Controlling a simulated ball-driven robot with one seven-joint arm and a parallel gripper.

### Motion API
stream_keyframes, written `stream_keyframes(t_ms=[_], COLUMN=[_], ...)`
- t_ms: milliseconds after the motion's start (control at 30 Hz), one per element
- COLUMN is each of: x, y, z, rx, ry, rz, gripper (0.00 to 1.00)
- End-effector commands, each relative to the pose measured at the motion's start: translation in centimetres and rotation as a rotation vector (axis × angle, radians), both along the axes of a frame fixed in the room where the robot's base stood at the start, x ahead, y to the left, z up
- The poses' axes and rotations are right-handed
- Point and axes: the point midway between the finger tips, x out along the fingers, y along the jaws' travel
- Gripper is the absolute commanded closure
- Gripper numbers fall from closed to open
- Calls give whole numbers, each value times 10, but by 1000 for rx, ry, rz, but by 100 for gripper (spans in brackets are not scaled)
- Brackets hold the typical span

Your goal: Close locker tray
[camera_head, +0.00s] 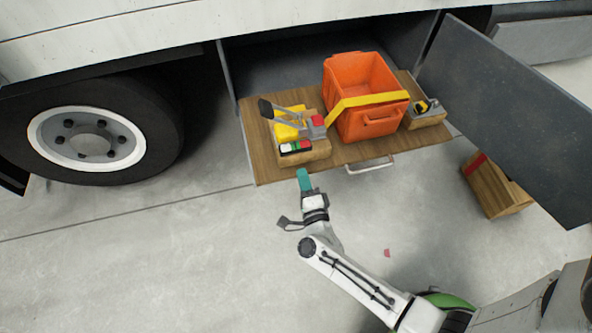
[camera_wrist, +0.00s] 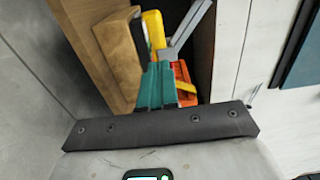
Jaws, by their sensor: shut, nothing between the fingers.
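The wooden locker tray (camera_head: 350,152) is pulled out of the dark locker (camera_head: 290,62) in the truck's side. It has a light metal handle (camera_head: 370,165) at its front edge. The tray also shows in the wrist view (camera_wrist: 84,48). My gripper (camera_head: 304,178) is shut and empty, with teal fingers just at the tray's front edge, left of the handle. In the wrist view my gripper's fingers (camera_wrist: 157,88) point toward the tray's load. I cannot tell whether they touch the tray.
The tray carries an orange crate (camera_head: 362,100), a wooden block with tools (camera_head: 318,152) and another small block (camera_head: 425,118). The grey locker door (camera_head: 505,115) hangs open at right. A wooden box (camera_head: 490,188) stands on the floor below it. A truck wheel (camera_head: 90,138) is at left.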

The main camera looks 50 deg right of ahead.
Motion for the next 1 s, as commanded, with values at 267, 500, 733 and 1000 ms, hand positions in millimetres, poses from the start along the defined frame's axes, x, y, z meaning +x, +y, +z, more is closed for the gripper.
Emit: stream_keyframes(t_ms=[267,500,733,1000], x=[47,81,99,100], y=[-30,-54,-65,-67], z=[0,-1,0,0], rx=[-1,-2,-2,-1], ry=[-2,-1,0,2], rz=[1,1,3,4], gripper=[100,100,100,100])
